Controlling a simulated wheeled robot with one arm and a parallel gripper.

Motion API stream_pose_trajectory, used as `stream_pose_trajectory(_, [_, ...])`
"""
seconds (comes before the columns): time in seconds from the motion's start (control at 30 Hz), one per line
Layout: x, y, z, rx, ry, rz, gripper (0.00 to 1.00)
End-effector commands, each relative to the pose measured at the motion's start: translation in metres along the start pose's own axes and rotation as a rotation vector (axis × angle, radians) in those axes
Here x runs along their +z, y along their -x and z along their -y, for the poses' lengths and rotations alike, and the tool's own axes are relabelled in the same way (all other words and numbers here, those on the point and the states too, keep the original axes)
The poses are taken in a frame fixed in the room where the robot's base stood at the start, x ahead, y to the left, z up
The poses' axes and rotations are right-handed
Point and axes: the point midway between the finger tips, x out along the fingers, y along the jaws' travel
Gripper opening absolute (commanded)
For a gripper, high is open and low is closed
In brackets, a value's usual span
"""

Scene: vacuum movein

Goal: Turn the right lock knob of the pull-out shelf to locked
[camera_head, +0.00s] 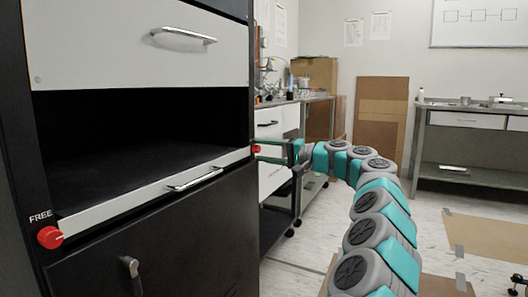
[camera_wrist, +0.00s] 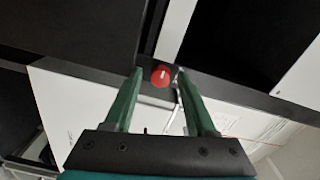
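The right lock knob (camera_head: 255,149) is red and sits at the right end of the pull-out shelf's front. In the wrist view the knob (camera_wrist: 161,76) shows between my fingertips with a pale pointer mark on its face. My gripper (camera_head: 262,151) comes from the right, its green fingers open and apart. In the wrist view my gripper (camera_wrist: 160,74) has a gap on both sides of the knob; I cannot tell whether the tips reach past its face. The pull-out shelf (camera_head: 120,205) has a white front with a metal handle. No label by the right knob is readable.
The left red knob (camera_head: 50,237) has a FREE label above it. A white drawer (camera_head: 140,50) is above the shelf and a black door (camera_head: 190,240) below. A side bench (camera_head: 305,100) stands behind my gripper. Open floor (camera_head: 440,215) lies to the right.

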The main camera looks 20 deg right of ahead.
Motion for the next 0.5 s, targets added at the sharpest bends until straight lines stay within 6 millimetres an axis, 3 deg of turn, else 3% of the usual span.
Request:
stream_pose_trajectory(0.3, [-0.001,0.002,0.001,0.000,0.000,-0.002,0.62])
stream_pose_trajectory(0.5, [-0.001,0.027,0.003,-0.003,0.001,-0.003,0.62])
